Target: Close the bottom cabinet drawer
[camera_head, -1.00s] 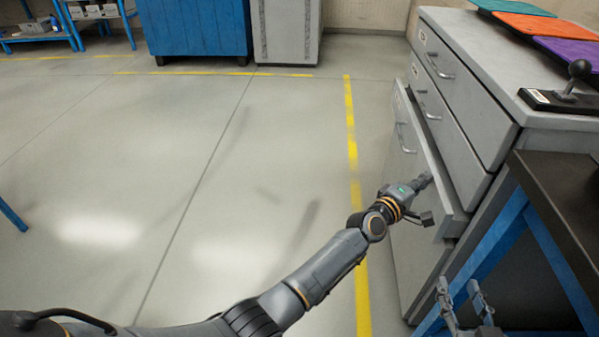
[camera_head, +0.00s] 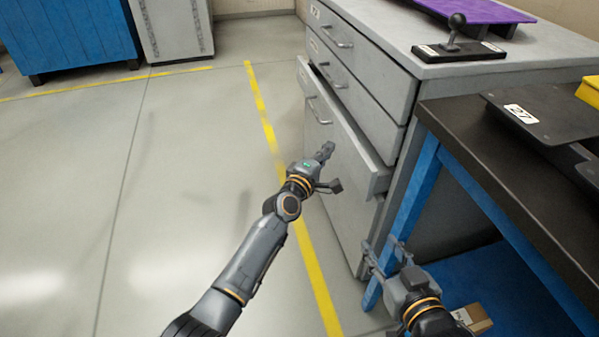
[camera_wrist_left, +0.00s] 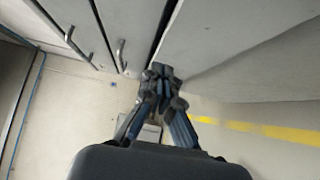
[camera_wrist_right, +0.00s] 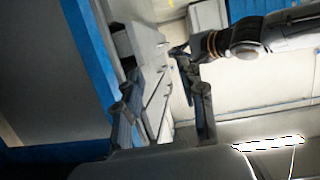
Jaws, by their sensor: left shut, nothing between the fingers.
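The grey cabinet (camera_head: 395,50) has three stacked drawers with bar handles. Its bottom drawer (camera_head: 349,155) stands partly out, its front proud of the drawers above, with a dark gap behind its top edge. My left gripper (camera_head: 326,151) is shut and empty, beside the outer face of this drawer front; I cannot tell if it touches. In the left wrist view its closed fingertips (camera_wrist_left: 160,72) overlap the drawer's edge. My right gripper (camera_head: 384,257) is open and empty, low beside the cabinet's near corner. Its spread fingers also show in the right wrist view (camera_wrist_right: 165,95).
A black-topped table with blue legs (camera_head: 460,115) stands close to the cabinet's near side, by my right gripper. A joystick (camera_head: 455,30) stands on the cabinet top. A small box (camera_head: 473,318) lies under the table. The floor to the left is clear.

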